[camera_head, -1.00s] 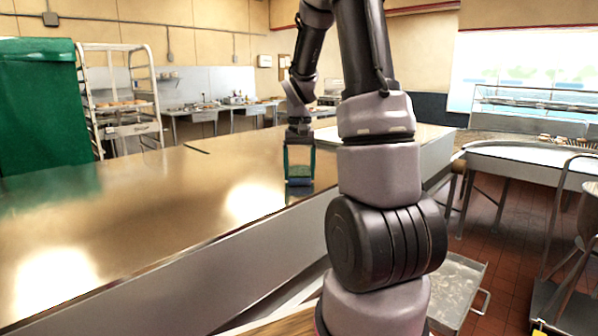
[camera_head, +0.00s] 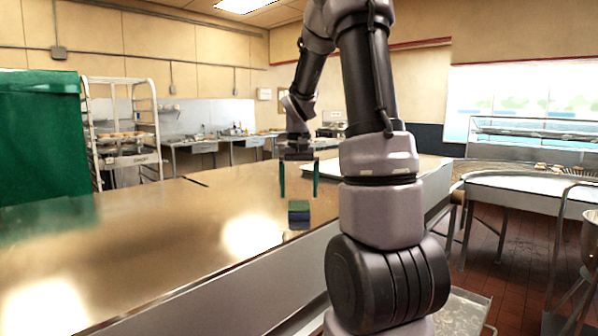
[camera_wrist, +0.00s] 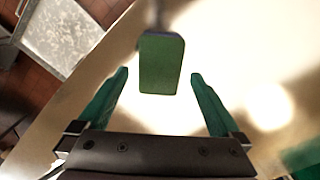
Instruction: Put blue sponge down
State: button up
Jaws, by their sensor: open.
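The blue sponge (camera_head: 299,212) lies on the shiny metal counter (camera_head: 150,235), close to the counter's front edge. Its upper face looks green and its side dark blue. In the wrist view the sponge (camera_wrist: 161,63) shows its green face, just beyond and between the fingertips. My gripper (camera_head: 299,194) is above the sponge, open and empty, with its green fingers apart on either side and clear of it. The open fingers also show in the wrist view (camera_wrist: 160,75).
A pale flat tray or sheet (camera_head: 325,169) lies on the counter behind my gripper. A green bin or cover (camera_head: 40,140) stands at the left, next to a rack with trays (camera_head: 125,125). The counter left of the sponge is clear.

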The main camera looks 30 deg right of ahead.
aim_at(299, 206)
notch_tip(299, 206, up, 7)
jog(key=s+a+r+t+y, duration=0.1)
jog(key=s+a+r+t, duration=0.2)
jog(key=s+a, duration=0.3)
jog(key=s+a+r+t+y, duration=0.1)
jog(key=s+a+r+t, duration=0.3)
jog(key=s, duration=0.9)
jog(key=a, duration=0.3)
jog(key=shift+n, duration=0.4)
jog(key=shift+s, duration=0.1)
